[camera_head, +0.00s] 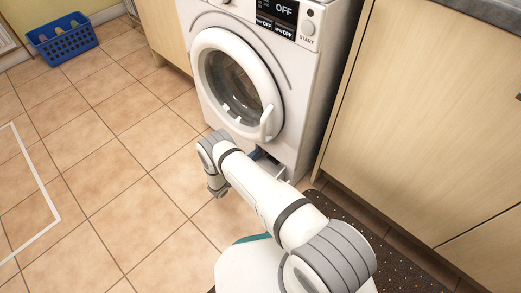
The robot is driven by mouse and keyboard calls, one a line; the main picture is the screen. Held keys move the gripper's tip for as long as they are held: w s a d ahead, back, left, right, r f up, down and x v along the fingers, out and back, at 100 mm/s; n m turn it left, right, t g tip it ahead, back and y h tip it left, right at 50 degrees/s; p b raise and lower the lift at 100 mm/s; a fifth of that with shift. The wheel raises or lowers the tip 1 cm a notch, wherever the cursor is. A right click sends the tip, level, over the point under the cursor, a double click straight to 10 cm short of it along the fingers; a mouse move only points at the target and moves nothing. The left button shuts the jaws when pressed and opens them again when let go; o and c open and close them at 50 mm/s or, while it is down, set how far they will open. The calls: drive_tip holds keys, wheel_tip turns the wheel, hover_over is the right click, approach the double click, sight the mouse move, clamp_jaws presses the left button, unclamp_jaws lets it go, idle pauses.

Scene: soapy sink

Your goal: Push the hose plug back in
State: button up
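The white washing machine (212,27) stands at the back, its round door (206,47) shut and its display reading OFF. At its lower front, a small opening with dark and bluish parts (262,157) shows just above my arm. A pale flap or ledge (282,171) is beside it. I cannot make out the hose plug. My arm reaches low in front of the machine, with its bent grey joints near the machine's lower left. My gripper's fingers are hidden behind the arm, so their distance from the opening does not show.
A wooden cabinet (430,110) stands close on the machine's right, and another (163,35) on its left. A dark dotted mat (395,262) lies at the lower right. A blue basket (63,40) is at the far left.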

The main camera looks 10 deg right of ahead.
drive_tip(key=v, duration=0.3)
drive_tip(key=shift+d, duration=0.15)
idle(0.4)
